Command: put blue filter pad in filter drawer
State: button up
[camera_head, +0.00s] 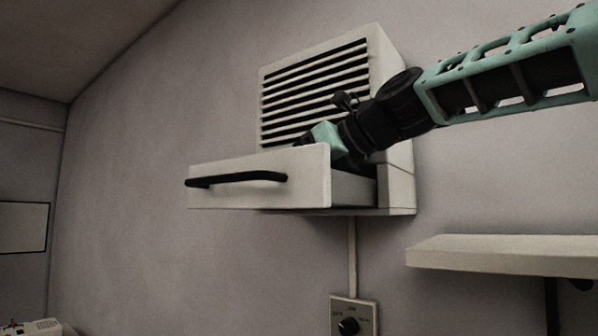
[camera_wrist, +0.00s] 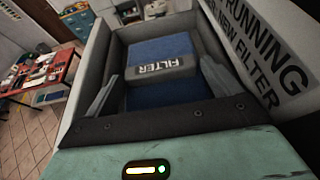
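The filter drawer (camera_head: 258,178) is pulled out from the white vented wall unit, with a black handle on its front. In the wrist view the drawer's pale wall (camera_wrist: 88,75) surrounds the blue filter pad (camera_wrist: 162,47), which lies inside. The pad has a grey band lettered FILTER across it. My gripper (camera_wrist: 160,70) is over the drawer, its two grey fingers spread wide on either side of the pad, with no grip visible. In the head view my gripper (camera_head: 318,138) dips behind the drawer front, so its fingertips and the pad are hidden there.
The vented unit (camera_head: 315,90) stands close behind my gripper. A pale shelf (camera_head: 505,252) is at the lower right, and a control box with a knob (camera_head: 350,318) is below the unit. A cluttered red table (camera_wrist: 50,80) shows at left in the wrist view.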

jog(key=shift+r, duration=0.15)
jog(key=b+v, duration=0.3)
jog(key=v, duration=0.9)
jog(key=shift+b, duration=0.3)
